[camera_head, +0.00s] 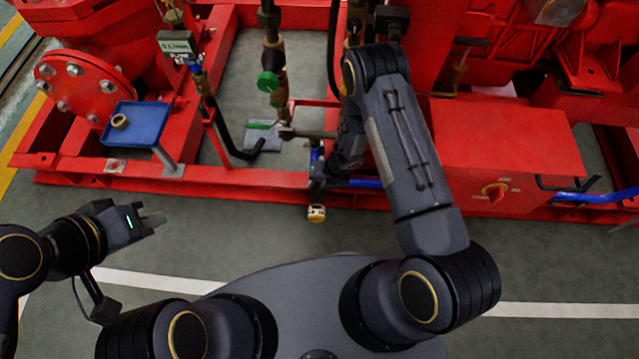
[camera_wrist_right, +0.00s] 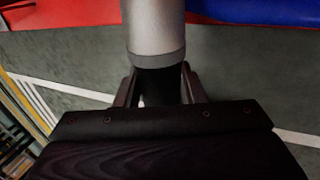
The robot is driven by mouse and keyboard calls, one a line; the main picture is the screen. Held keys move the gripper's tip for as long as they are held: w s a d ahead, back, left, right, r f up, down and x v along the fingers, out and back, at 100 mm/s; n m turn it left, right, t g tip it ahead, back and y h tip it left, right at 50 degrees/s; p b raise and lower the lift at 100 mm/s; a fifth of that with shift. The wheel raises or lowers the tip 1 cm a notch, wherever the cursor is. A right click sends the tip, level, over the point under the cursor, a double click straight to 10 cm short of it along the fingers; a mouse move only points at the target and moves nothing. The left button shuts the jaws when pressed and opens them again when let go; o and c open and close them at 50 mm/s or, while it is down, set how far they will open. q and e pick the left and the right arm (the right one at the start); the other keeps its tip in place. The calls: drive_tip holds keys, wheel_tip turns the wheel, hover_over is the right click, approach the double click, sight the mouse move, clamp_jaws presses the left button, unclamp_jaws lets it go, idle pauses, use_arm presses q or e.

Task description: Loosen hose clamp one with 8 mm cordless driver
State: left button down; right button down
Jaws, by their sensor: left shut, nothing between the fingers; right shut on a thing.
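My right gripper (camera_head: 320,182) is at the front rail of the red frame. In the right wrist view its fingers (camera_wrist_right: 159,88) are shut on the black grip of a tool with a grey cylindrical body (camera_wrist_right: 154,30), which I take as the cordless driver. A yellow-and-white round end (camera_head: 316,213) shows just below the gripper in the head view and seems part of it. The driver's tip is hidden. I cannot make out hose clamp one; a blue hose (camera_head: 366,183) lies beside the gripper. My left gripper (camera_head: 150,221) is shut and empty over the floor at left.
A blue tray (camera_head: 150,134) with a small tan ring (camera_head: 119,121) stands at left on the red frame (camera_head: 240,178). The front floor is clear.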

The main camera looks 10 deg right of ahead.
sight(320, 198)
drive_tip(key=shift+w+r, duration=0.15)
drive_tip(key=shift+w, duration=0.1)
drive_tip(key=shift+s+f+b, duration=0.2)
drive_tip(key=shift+s+b, duration=0.05)
drive_tip(key=shift+b, duration=0.25)
drive_tip(key=shift+s+a+b, duration=0.2)
drive_tip(key=shift+s+b, duration=0.35)
drive_tip(key=shift+s+a+b, duration=0.15)
drive_tip(key=shift+s+b, duration=0.4)
drive_tip(key=s+b, duration=0.2)
drive_tip(key=b, duration=0.1)
drive_tip(key=shift+a, duration=0.3)
drive_tip(key=shift+s+b, duration=0.3)
drive_tip(key=shift+b, duration=0.2)
drive_tip(key=shift+a, duration=0.1)
drive_tip(key=shift+s+r, duration=0.1)
